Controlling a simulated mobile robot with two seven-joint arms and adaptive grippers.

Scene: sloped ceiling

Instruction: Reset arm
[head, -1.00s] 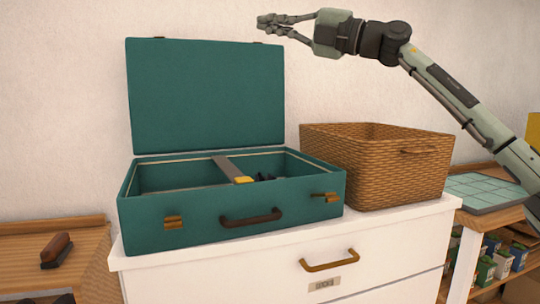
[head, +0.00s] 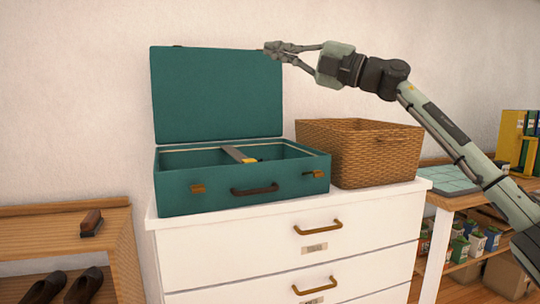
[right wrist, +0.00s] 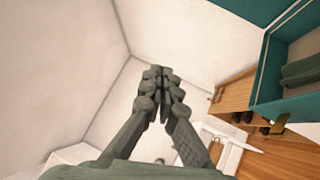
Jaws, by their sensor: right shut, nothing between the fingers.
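My right gripper (head: 268,47) is shut and empty, raised in the air in front of the top right corner of the open lid of a green suitcase (head: 216,95). Its closed fingers also show in the right wrist view (right wrist: 157,72), with nothing between them. The suitcase base stands on a white chest of drawers and holds a grey bar with a yellow end (head: 238,153) and some dark items. In the right wrist view the suitcase (right wrist: 268,75) is at the upper right edge. My left gripper is in neither view.
A wicker basket (head: 362,153) stands on the white chest of drawers (head: 240,235), right of the suitcase. A wooden shelf (head: 30,225) with a brush (head: 91,222) and dark shoes (head: 68,287) is at the left. A table with a green gridded mat (head: 447,180) is at the right.

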